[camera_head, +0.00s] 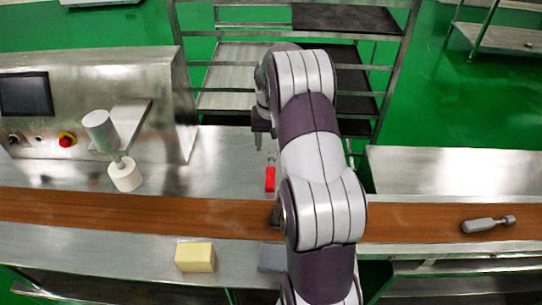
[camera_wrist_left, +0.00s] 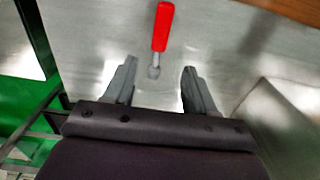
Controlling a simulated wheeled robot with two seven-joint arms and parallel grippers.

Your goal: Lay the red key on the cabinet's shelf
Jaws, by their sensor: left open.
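The red key (camera_head: 270,178), with a red handle and a grey metal tip, lies on the steel surface behind the brown belt. It also shows in the left wrist view (camera_wrist_left: 161,28), its tip pointing towards my fingers. My left gripper (camera_head: 258,142) is above the steel, just behind the key. In the left wrist view its two fingers (camera_wrist_left: 159,84) are apart with nothing held between them. A metal rack with several shelves (camera_head: 222,77) stands at the back; I cannot tell if this is the cabinet. My right gripper is out of view.
A brown belt (camera_head: 120,213) crosses the scene. A yellow block (camera_head: 195,257) and a grey block (camera_head: 272,257) sit at its front, and a grey tool (camera_head: 488,224) lies on its right part. A machine with a white nozzle (camera_head: 125,175) stands left.

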